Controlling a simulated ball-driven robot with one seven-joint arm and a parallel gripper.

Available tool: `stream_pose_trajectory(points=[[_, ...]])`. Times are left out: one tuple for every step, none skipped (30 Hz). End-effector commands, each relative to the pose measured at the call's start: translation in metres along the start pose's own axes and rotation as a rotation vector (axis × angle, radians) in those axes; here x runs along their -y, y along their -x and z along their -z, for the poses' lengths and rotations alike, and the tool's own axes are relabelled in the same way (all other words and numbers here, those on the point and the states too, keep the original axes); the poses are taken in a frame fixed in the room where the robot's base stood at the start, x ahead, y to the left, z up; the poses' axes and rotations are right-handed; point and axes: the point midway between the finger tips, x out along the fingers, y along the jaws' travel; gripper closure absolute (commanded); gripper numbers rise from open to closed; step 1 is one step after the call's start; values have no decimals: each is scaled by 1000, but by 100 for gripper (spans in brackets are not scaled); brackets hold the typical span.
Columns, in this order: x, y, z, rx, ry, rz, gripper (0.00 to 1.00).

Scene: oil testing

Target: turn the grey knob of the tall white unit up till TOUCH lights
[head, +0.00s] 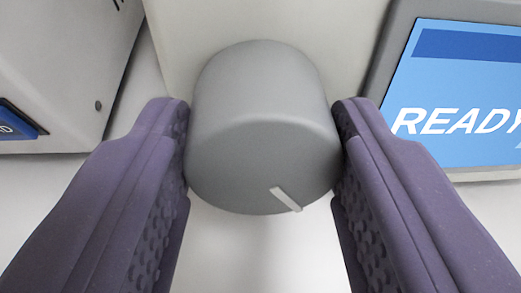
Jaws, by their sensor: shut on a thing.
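The grey knob (262,150) is in the middle of the head view, on the front of the tall white unit (262,22). Its white pointer mark sits at the lower right of its face. My gripper (263,150) has its two purple fingers on the left and right sides of the knob, shut on it. Only a part of the white unit shows. No TOUCH light is visible in this view.
A screen (465,90) reading READY, cut off at the right edge, stands to the right in a grey frame. Another pale unit (60,60) with a blue panel stands at the left. A pale surface lies below the knob.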

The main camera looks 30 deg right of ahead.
Motion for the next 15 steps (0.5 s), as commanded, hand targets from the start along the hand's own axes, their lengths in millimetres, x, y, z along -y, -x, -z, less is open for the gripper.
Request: stream_pose_trajectory(points=[[-1, -2, -3, 0, -52, 6, 81], [-1, -2, -3, 1, -90, 11, 81], [-1, -2, -4, 3, -139, 18, 81], [-1, -2, -4, 5, -172, 23, 81], [-1, -2, -4, 6, -199, 27, 81], [-1, -1, -3, 7, -225, 31, 81], [-1, -1, -2, 8, -238, 33, 81], [-1, -1, -2, 9, -244, 34, 81], [-1, 0, -1, 10, -246, 34, 81], [-1, 0, -1, 10, -245, 34, 81], [-1, 0, -1, 10, -245, 34, 81], [-1, 0, -1, 10, -245, 34, 81], [-1, 0, -1, 11, -244, 34, 81], [-1, 0, -1, 11, -244, 34, 81], [-1, 0, -1, 11, -244, 34, 48]])
